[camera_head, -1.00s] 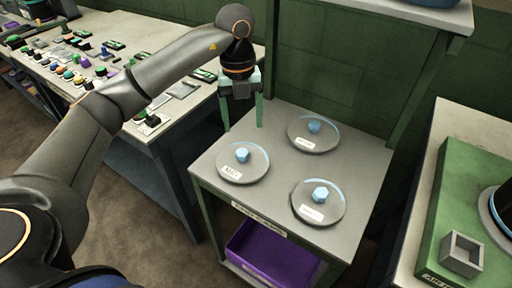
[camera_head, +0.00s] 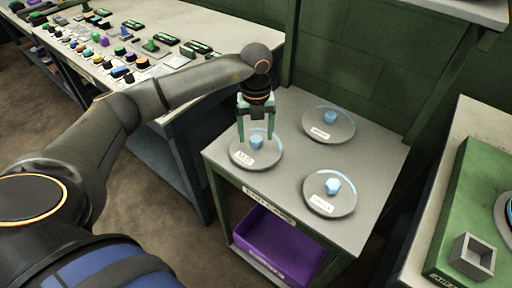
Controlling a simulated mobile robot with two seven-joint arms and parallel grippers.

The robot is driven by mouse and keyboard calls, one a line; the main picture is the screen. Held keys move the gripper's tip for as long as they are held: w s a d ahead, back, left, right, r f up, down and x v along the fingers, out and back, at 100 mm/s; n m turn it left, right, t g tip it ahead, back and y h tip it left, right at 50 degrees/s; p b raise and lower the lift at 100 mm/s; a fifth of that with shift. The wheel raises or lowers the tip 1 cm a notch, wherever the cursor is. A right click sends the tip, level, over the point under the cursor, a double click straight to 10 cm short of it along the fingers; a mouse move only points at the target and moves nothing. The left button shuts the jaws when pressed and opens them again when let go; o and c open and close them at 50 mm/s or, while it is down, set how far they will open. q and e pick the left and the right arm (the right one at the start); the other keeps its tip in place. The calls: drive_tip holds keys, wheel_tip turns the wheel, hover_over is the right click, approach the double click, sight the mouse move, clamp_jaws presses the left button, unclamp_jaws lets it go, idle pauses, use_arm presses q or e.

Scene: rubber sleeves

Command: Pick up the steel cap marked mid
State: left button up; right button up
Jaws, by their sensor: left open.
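Three round steel caps with pale blue hexagonal knobs and small white labels lie on the grey cart top. The left cap (camera_head: 243,157) is under my left gripper, the back cap (camera_head: 338,131) is at the upper right, and the front cap (camera_head: 322,203) is at the lower right. The labels are too small to read surely, so I cannot tell which is marked mid. My left gripper (camera_head: 255,141) is open and points down, its green fingers on either side of the left cap's knob. I cannot tell whether they touch it. My right gripper is not in view.
The cart (camera_head: 222,150) has a purple bin (camera_head: 275,247) on its lower shelf. A bench with many small parts (camera_head: 183,75) stands at the left. At the right, a green board (camera_head: 460,215) carries a square grey block (camera_head: 473,257). Bare cart top lies between the caps.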

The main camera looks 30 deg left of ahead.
use_arm(q)
drive_tip(key=shift+f, duration=0.55)
clamp_jaws()
drive_tip(key=shift+r, duration=0.1)
idle(0.9)
